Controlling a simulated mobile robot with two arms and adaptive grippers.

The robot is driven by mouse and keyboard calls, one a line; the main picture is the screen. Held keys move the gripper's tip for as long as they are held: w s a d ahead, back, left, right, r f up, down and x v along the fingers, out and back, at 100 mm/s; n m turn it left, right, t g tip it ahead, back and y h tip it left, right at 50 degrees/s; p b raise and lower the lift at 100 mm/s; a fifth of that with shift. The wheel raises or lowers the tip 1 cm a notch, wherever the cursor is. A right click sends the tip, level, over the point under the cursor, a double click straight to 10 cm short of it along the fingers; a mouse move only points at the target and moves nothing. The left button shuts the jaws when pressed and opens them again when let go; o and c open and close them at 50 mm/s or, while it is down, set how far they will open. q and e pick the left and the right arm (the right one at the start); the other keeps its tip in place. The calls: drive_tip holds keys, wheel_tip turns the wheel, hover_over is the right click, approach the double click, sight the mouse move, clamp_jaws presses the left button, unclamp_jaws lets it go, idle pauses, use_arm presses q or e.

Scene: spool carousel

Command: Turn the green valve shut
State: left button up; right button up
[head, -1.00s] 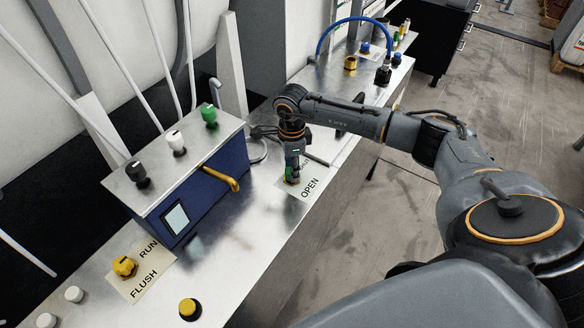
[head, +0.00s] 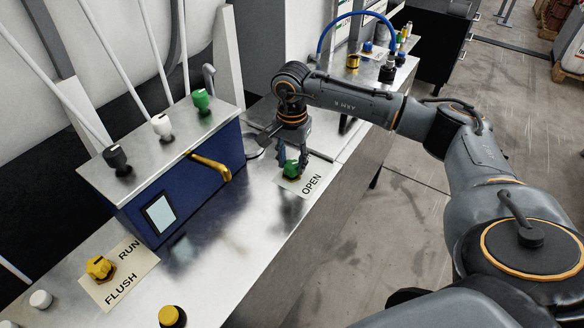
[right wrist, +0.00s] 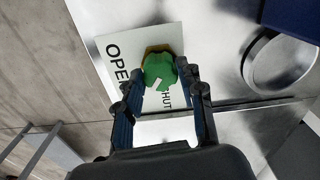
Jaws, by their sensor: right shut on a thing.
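The green valve (head: 291,169) is a small knob on a white label plate (head: 304,184) marked OPEN and SHUT, on the metal bench top. My right gripper (head: 292,163) points down with a finger on each side of the knob, shut on it. In the right wrist view the green valve (right wrist: 158,69) sits between the fingertips. A white mark on the knob points toward the lower left, between the two words; part of SHUT is covered by a finger. My left gripper is not in view.
A blue box (head: 185,188) with black, white and green knobs on top and a yellow handle (head: 211,166) stands left of the valve. A yellow valve (head: 99,267) on a RUN/FLUSH plate is nearer. The bench front edge lies to the right.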

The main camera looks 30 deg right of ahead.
drive_tip(key=n+b, duration=0.2)
drive_tip(key=n, duration=0.1)
drive_tip(key=shift+f+n, duration=0.15)
drive_tip(key=shift+n, duration=0.15)
drive_tip(key=shift+n+b, duration=1.2)
drive_tip(key=shift+n, duration=0.6)
drive_tip(key=o, duration=1.2)
drive_tip(key=shift+c, duration=0.2)
